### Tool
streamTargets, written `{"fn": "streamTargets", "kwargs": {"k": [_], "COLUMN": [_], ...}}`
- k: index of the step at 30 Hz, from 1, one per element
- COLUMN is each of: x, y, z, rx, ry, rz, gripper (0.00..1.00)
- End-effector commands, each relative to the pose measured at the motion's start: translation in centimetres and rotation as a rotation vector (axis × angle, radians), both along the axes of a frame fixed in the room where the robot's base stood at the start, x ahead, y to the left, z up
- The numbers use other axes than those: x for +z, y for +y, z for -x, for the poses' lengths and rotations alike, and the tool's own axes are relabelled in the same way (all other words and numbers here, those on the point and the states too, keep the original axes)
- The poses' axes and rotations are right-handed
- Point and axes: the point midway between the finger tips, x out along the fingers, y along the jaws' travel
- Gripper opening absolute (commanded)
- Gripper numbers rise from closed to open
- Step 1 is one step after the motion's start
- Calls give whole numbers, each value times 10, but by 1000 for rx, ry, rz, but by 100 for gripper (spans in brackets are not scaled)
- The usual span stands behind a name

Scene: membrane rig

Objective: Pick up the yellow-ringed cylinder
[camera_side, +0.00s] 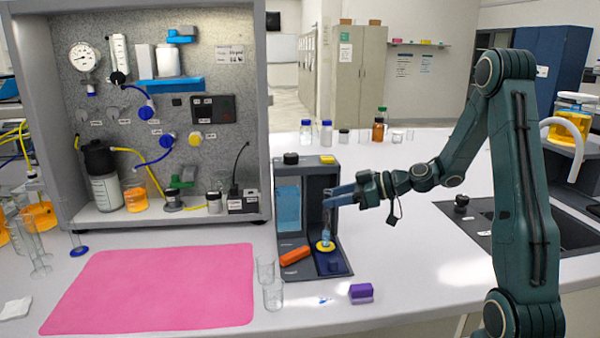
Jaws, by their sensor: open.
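The yellow-ringed cylinder (326,244) stands upright on the dark base of a small bench device (304,178). It is a slim, clear bluish cylinder with a yellow ring around its lower end. My gripper (328,197) reaches in from the right, its blue fingers pointing left in front of the device. The fingers are apart and appear just above the cylinder's top. The picture does not show clearly whether they are in line with it in depth.
An orange block (295,256) lies left of the cylinder. Clear beakers (273,294) and a purple block (361,292) stand in front. A pink mat (155,290) lies left. A panel rig (215,75) stands behind it. The bench right of the device is fairly clear.

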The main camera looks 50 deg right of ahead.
Motion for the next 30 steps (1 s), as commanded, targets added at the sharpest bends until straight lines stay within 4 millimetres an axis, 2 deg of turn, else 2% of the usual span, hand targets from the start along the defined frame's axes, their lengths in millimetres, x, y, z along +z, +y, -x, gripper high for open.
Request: {"fn": "streamTargets", "kwargs": {"k": [12,30], "x": [-13,-14], "y": [15,15], "z": [-34,-36], "rx": [2,-1], "ry": [0,-1], "rz": [0,0], "gripper": [44,42]}}
